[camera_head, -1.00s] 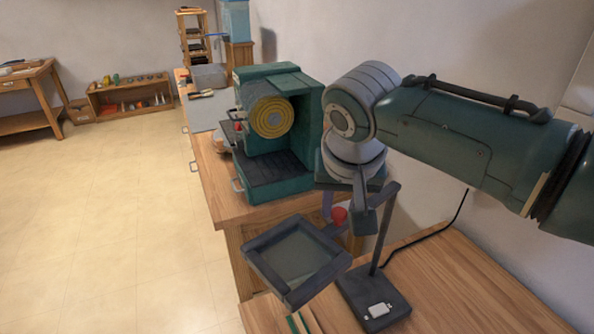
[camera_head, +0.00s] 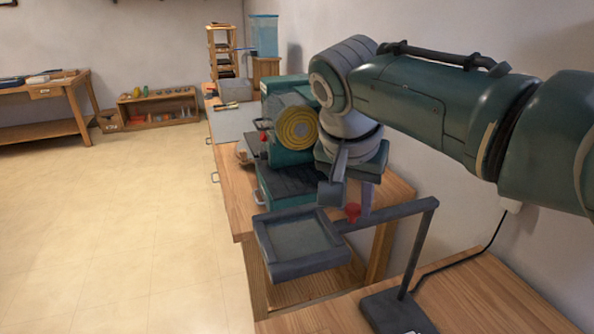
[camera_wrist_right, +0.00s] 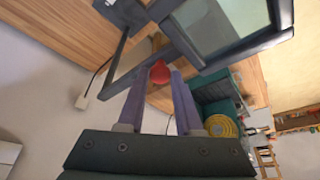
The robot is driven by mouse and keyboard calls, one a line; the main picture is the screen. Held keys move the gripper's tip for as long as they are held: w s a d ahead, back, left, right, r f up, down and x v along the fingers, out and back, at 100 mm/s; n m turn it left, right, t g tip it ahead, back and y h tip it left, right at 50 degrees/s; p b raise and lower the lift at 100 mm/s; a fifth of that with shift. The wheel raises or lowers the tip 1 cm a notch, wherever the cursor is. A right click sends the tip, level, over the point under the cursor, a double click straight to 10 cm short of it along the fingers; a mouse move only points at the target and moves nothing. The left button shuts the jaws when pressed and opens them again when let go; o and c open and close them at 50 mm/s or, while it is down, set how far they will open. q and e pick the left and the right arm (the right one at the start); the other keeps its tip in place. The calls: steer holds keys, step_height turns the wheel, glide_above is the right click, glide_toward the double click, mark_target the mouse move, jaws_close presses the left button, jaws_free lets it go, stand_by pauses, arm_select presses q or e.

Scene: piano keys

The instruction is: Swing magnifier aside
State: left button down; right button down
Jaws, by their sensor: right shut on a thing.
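The magnifier is a dark grey square frame (camera_head: 300,270) around a pane of glass (camera_head: 302,238), joined by a grey arm (camera_head: 392,211) to an upright post (camera_head: 419,250) on a flat base (camera_head: 388,310) on the front bench. A red knob (camera_head: 353,211) sits at the frame's inner end; it also shows in the right wrist view (camera_wrist_right: 160,73). My right gripper (camera_head: 350,203) reaches down over the knob. In the wrist view its two purple fingers (camera_wrist_right: 159,82) are shut on the red knob, partly hiding the arm. My left gripper is not in view.
Behind the magnifier, a green machine with a yellow ringed disc (camera_head: 296,128) stands on a wooden bench (camera_head: 232,185). The wall (camera_head: 460,30) is close on the right. A black cable (camera_head: 490,240) runs to the front bench (camera_head: 480,295). Open floor (camera_head: 110,230) lies left.

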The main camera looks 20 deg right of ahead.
steer(key=c, duration=0.6)
jaws_free()
steer(key=shift+w, duration=0.15)
steer(key=p+v, duration=0.1)
steer(key=v, duration=0.9)
steer(key=shift+f, duration=0.1)
